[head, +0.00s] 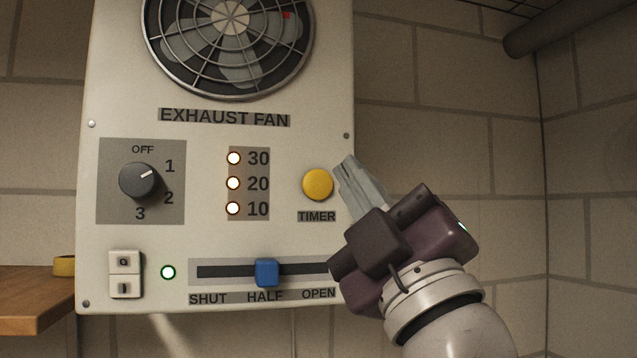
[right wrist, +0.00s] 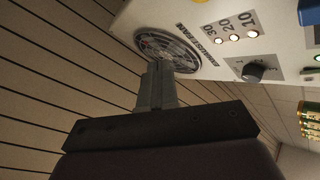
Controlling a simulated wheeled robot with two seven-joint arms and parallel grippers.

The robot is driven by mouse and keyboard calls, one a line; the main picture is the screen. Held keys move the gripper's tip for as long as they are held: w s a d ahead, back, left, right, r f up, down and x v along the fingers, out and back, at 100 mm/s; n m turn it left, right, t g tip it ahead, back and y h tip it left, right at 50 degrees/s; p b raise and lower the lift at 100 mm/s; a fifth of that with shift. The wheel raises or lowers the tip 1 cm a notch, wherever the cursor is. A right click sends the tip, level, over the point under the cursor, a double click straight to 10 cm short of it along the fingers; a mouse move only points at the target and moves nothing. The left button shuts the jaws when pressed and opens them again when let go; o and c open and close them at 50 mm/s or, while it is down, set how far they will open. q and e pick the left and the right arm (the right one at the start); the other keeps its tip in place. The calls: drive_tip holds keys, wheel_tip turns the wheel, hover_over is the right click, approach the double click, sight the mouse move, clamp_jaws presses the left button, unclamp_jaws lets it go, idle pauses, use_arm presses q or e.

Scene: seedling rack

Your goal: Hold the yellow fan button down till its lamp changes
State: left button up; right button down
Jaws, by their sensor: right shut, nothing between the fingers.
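The round yellow button (head: 318,184) sits above the TIMER label on the cream exhaust fan panel (head: 215,330). Three small lamps (head: 233,183) beside 30, 20 and 10 all look lit whitish with orange rims; they also show in the right wrist view (right wrist: 236,35). My right gripper (head: 347,165) is shut and empty. Its fingertips are just right of the button and slightly higher, apart from it in the picture. In the right wrist view the shut fingers (right wrist: 158,70) overlap the fan's edge. My left gripper is not in view.
The grilled fan (head: 230,40) is at the panel's top. A grey knob (head: 138,180) points near 1. A blue slider (head: 266,272) stands at HALF. A green-rimmed lamp (head: 168,272) is beside a white switch (head: 125,274). A wooden shelf (head: 35,300) is at left.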

sight(328, 191)
drive_tip(key=shift+w+a+p, duration=0.45)
drive_tip(key=shift+w+p, duration=0.15)
drive_tip(key=shift+w, duration=0.8)
drive_tip(key=shift+w+a+p, duration=0.5)
drive_tip(key=shift+w+p, duration=0.15)
drive_tip(key=shift+w, duration=0.75)
drive_tip(key=shift+w+a+p, duration=0.45)
drive_tip(key=shift+w+p, duration=0.15)
drive_tip(key=shift+w, duration=0.8)
drive_tip(key=shift+w, duration=0.1)
drive_tip(key=shift+w+a, duration=0.1)
drive_tip(key=shift+w, duration=0.15)
